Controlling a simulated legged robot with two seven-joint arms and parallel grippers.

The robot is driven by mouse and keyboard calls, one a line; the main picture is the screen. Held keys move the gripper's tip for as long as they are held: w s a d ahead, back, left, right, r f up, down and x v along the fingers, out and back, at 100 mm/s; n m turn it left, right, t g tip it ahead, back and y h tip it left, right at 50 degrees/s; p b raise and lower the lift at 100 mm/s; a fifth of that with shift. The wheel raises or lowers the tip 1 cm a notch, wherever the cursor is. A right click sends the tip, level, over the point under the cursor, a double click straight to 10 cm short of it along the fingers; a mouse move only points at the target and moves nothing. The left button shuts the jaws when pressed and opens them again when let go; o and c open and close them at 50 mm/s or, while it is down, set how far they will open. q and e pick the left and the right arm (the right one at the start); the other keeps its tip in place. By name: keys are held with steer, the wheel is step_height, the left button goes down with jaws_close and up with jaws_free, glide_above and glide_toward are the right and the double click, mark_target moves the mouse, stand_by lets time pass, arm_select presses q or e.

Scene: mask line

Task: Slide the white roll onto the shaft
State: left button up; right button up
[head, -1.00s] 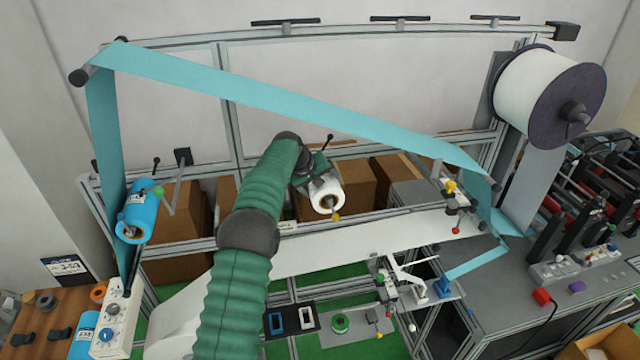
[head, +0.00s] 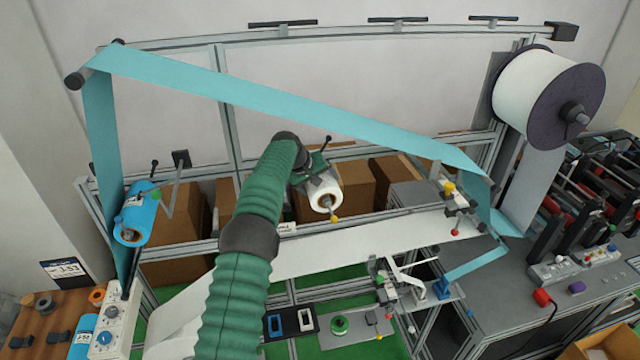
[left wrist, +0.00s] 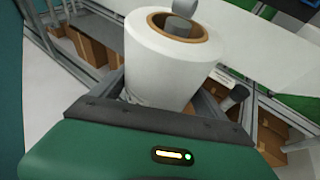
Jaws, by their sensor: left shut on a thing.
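The white roll (head: 323,189), with a brown core, is in the middle of the head view, in front of the cardboard boxes. The grey shaft (head: 328,207) shows in the core's opening and sticks out of its front. In the left wrist view the roll (left wrist: 172,62) is also around the shaft, whose rounded end (left wrist: 184,8) stands past the brown core. How far along the shaft the roll sits is hidden. My green left gripper (head: 313,168) is shut on the roll from behind, its fingertips mostly hidden. My right gripper is not in view.
A yellow knob (head: 335,219) is just below the shaft's end, and a black lever (head: 327,142) stands behind the roll. A teal web (head: 270,95) spans above; a white web (head: 370,240) runs below. A blue roll (head: 137,217) hangs at left.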

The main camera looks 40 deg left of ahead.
arm_select(q)
steer(key=shift+s+d+f, duration=0.1)
steer(key=shift+f, duration=0.1)
steer(key=shift+f, duration=0.25)
stand_by(0.3)
steer(key=o, duration=1.4)
steer(key=shift+o, duration=0.8)
steer(key=shift+s+b, duration=0.1)
steer(key=shift+b, duration=0.2)
